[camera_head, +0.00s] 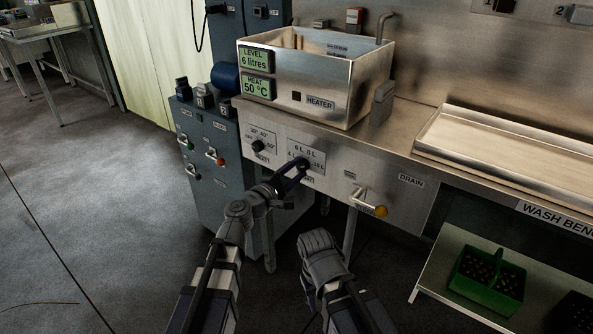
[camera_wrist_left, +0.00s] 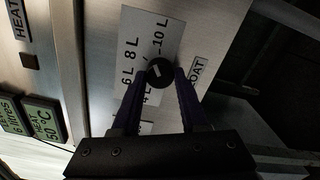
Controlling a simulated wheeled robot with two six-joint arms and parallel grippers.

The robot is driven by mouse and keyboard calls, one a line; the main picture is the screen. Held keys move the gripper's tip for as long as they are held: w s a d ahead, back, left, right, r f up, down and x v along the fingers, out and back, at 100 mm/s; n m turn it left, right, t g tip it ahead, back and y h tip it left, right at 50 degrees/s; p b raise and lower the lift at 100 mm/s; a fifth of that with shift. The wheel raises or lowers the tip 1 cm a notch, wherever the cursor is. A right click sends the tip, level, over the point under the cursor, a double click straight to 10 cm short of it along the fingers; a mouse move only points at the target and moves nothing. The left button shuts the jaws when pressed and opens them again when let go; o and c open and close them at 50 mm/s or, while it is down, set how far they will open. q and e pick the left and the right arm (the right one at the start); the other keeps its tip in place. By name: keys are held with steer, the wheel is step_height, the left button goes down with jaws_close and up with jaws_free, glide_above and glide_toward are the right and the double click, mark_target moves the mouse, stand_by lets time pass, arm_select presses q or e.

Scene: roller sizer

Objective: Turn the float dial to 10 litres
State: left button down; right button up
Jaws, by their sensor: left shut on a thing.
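The float dial (camera_wrist_left: 160,73) is a round black knob with a short white mark, on a pale plate (camera_wrist_left: 147,38) lettered 4 L, 6 L, 8 L and 10 L. I cannot tell exactly which number the mark points at. My left gripper (camera_wrist_left: 170,84) has its two dark fingers on either side of the knob, shut on it. In the head view, the left gripper (camera_head: 297,171) reaches the panel and partly hides the dial plate (camera_head: 313,155). The level display (camera_head: 255,59) reads 6 litres. My right arm's end (camera_head: 321,254) hangs low in front, its fingers not clear.
The heat dial (camera_head: 258,146) sits left of the float dial. The steel tank (camera_head: 350,94) stands above. A blue-grey cabinet (camera_head: 207,160) with levers is at left. A green crate (camera_head: 488,280) sits on the lower shelf.

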arm_select(q)
steer(key=shift+m, duration=1.9)
steer(key=shift+c, duration=2.2)
jaws_free()
